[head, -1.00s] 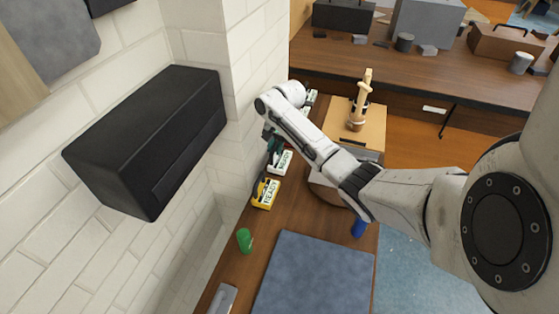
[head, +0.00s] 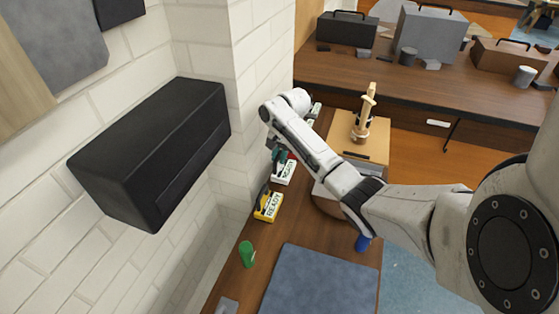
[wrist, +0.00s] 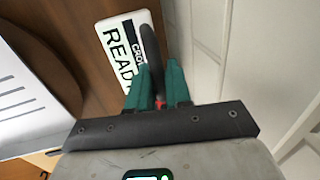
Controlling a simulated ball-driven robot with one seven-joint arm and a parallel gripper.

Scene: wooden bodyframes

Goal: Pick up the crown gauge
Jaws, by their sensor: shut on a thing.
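The crown gauge (wrist: 122,50) is a white block lettered "CRO…" and "READ…" with a dark curved handle (wrist: 152,52). In the wrist view it lies at the top centre, close to the wall. My gripper (wrist: 158,88) has green fingers, shut on the dark handle, with a bit of red between them. In the head view my gripper (head: 279,156) reaches down to the white gauge on the wooden bench by the wall. The fingers partly hide the handle. I cannot tell whether the gauge is off the bench.
A yellow "READY" block (head: 268,206) stands just nearer, then a green cylinder (head: 246,254) and a blue-grey mat (head: 320,283). A wooden stand with a figure (head: 363,120) is to the right. A black wall box (head: 150,150) hangs at left.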

